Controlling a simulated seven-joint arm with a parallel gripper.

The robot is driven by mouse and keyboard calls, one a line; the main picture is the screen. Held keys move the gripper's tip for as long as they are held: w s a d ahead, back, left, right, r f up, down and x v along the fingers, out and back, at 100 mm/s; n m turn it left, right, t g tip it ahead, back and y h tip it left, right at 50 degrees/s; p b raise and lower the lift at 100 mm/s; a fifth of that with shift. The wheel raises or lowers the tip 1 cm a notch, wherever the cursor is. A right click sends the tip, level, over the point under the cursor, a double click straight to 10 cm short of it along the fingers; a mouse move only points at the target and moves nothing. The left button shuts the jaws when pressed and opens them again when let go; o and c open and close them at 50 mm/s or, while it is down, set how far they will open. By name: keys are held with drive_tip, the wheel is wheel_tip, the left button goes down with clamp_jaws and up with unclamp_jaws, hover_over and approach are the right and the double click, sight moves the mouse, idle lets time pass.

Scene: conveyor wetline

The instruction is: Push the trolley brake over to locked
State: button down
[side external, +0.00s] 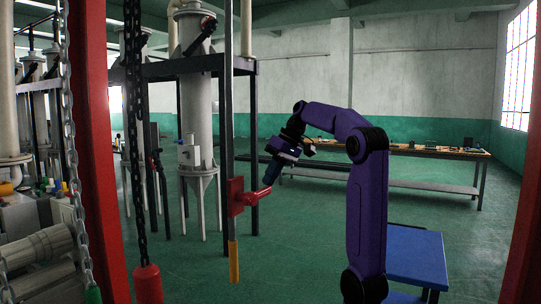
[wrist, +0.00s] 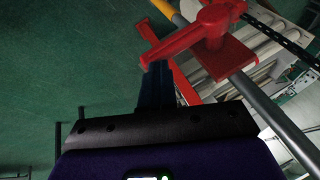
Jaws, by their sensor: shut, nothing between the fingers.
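The trolley brake is a red lever (side external: 257,195) on a red plate (side external: 234,197), fixed to an upright grey pole with a yellow lower end. In the side view the lever's arm points right and slightly up from the plate. In the wrist view the lever (wrist: 182,40) runs from its hub to a free end at the lower left, in front of the red plate (wrist: 226,58). My gripper (side external: 270,181) is shut and empty, pointing down at the lever's free end. Its blue fingers (wrist: 156,78) lie right by that end; I cannot tell whether they touch.
A grey pole (side external: 228,120) rises beside the lever. A chain with a red weight (side external: 148,284) hangs at the left. A long bench (side external: 430,153) stands behind. The green floor around the lever is open.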

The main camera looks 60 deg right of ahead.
drive_tip(key=s+d+r, duration=0.3)
drive_tip(key=d+r, duration=0.5)
drive_tip(key=shift+s+r, duration=0.25)
drive_tip(key=shift+s, duration=0.15)
